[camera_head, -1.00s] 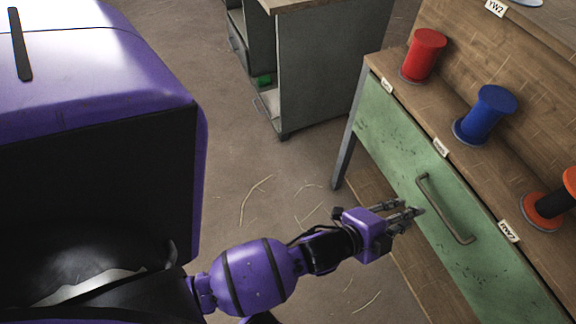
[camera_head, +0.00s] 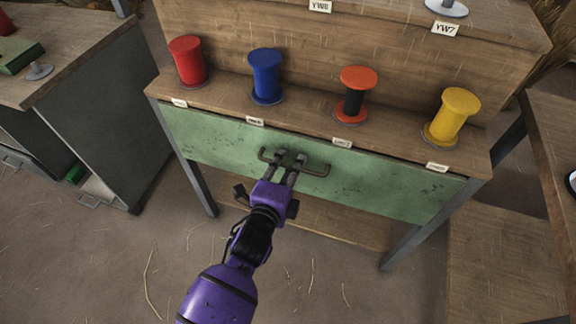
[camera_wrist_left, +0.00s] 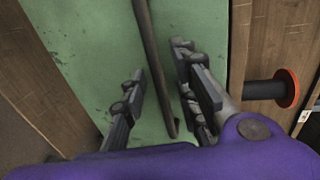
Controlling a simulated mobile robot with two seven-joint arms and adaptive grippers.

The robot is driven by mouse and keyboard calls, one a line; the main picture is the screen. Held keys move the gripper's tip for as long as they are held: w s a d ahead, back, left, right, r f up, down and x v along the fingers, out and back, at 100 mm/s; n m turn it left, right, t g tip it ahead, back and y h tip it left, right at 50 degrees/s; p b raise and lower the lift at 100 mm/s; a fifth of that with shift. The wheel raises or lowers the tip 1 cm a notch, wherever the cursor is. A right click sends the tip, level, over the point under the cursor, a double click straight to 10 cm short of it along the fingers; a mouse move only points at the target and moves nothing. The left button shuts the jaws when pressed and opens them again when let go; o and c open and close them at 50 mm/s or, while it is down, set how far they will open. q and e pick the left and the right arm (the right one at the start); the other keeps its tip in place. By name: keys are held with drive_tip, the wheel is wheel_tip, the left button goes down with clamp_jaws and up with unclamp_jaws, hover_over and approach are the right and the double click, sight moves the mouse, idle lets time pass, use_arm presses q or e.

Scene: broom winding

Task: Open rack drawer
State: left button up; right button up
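The rack drawer is a green front panel (camera_head: 400,190) under the rack's wooden shelf, flush with the rack. Its grey bar handle (camera_head: 318,172) is at the middle of the panel. My left gripper (camera_head: 290,160) is at the left half of the handle. In the left wrist view, the handle bar (camera_wrist_left: 154,60) runs between the open fingers of my left gripper (camera_wrist_left: 163,88). The bar lies nearer the right-hand fingers, with a gap on the left; I cannot tell whether it touches them. My right gripper is not in view.
Red (camera_head: 188,62), blue (camera_head: 266,76), orange-black (camera_head: 355,92) and yellow (camera_head: 451,118) spools stand on the shelf above the drawer. A grey cabinet (camera_head: 105,110) stands to the left. The floor (camera_head: 330,285) in front of the drawer is mostly clear.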

use_arm(q)
drive_tip(key=shift+w, duration=0.15)
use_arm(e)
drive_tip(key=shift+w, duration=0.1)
use_arm(q)
drive_tip(key=shift+c, duration=0.5)
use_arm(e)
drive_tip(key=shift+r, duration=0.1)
use_arm(q)
clamp_jaws()
